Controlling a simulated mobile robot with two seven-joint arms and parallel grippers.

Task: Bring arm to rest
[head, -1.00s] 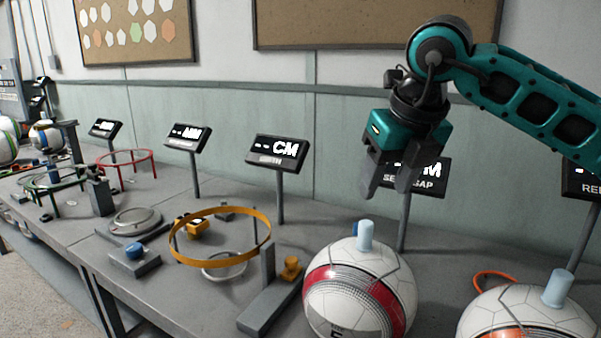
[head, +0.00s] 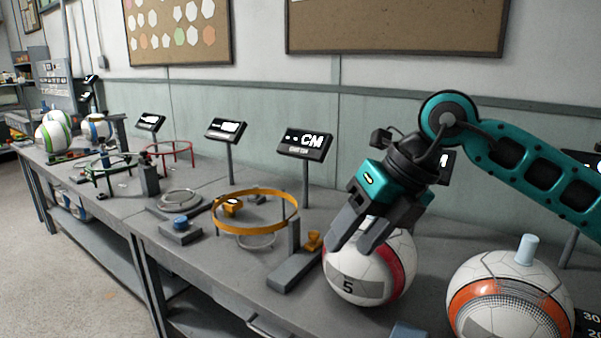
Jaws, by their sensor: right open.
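My right arm (head: 545,175) comes in from the right, bent at its elbow. My right gripper (head: 352,240) is open, its fingers pointing down and to the left. In the picture it overlaps the upper left of the white ball with a red band (head: 372,278); I cannot tell whether it touches the ball. Nothing shows between the fingers. The top of that ball is hidden behind the gripper. My left gripper is not in view.
A white ball with an orange band (head: 508,300) and a pale blue peg (head: 526,249) stands at right. A yellow ring (head: 255,231), a grey block stand (head: 290,268) and a blue button (head: 180,222) are on the grey bench (head: 205,258). Displays (head: 305,143) stand behind. Floor is open at left.

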